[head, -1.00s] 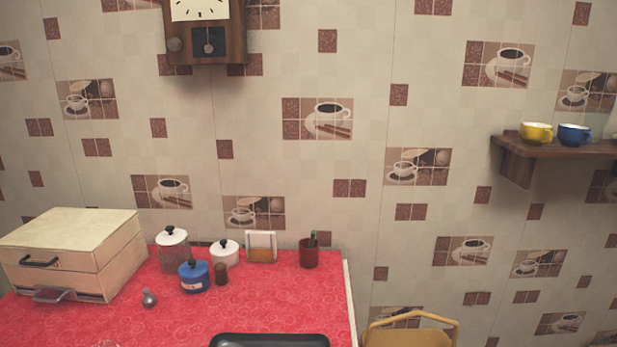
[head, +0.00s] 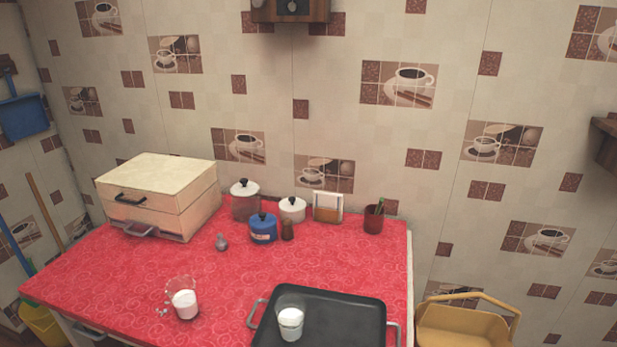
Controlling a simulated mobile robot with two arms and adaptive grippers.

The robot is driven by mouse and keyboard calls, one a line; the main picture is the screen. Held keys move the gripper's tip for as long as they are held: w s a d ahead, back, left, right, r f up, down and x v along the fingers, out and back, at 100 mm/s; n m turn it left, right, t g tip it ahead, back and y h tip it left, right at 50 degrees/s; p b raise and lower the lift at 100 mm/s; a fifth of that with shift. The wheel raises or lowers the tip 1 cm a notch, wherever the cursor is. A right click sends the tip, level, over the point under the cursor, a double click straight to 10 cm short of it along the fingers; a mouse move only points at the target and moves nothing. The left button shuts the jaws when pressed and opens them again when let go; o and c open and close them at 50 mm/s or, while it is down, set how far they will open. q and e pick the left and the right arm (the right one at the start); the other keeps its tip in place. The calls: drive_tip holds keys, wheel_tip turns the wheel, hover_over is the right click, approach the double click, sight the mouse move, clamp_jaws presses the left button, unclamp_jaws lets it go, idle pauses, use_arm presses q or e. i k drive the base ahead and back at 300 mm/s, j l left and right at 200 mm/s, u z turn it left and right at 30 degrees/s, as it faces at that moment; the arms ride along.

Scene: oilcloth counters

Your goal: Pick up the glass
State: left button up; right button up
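A clear glass (head: 184,303) with white contents stands on the red counter (head: 120,290), left of the black tray. A second clear glass (head: 290,320), also with white contents, stands upright on the left part of the black tray (head: 345,315). Neither of my grippers shows in the head view.
A wooden box (head: 155,198) stands at the back left, near a grey shaker (head: 221,243). Behind are a white-lidded jar (head: 292,210), a blue pot (head: 263,229), a napkin holder (head: 328,208) and a dark red cup (head: 373,219). A yellow chair (head: 465,325) stands right of the counter.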

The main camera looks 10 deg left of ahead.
sight(186, 308)
drive_tip(key=u, duration=1.25)
